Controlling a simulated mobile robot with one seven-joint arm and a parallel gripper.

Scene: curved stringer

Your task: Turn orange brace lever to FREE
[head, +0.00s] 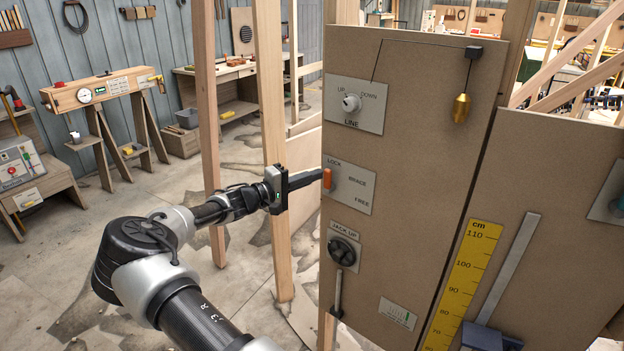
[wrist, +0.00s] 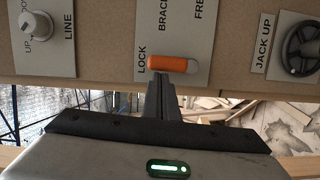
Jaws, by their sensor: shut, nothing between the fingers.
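The orange brace lever (head: 327,179) is mounted at the left edge of a pale plate (head: 354,200) marked LOCK, BRACE and FREE. It stands upright just below the word LOCK. In the wrist view the orange lever (wrist: 174,64) lies across the picture, its left end beside LOCK; FREE is at the top right. My gripper (head: 319,177) reaches in from the left with its fingers shut and empty. In the wrist view the fingertips of my gripper (wrist: 160,79) are right at the lever's near side. I cannot tell whether they touch it.
A LINE knob (head: 351,103) is above the brace plate and a round JACK UP knob (head: 343,251) with a rod is below. A brass plumb weight (head: 461,107) hangs at upper right. Wooden posts (head: 272,120) stand close to my arm on the left.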

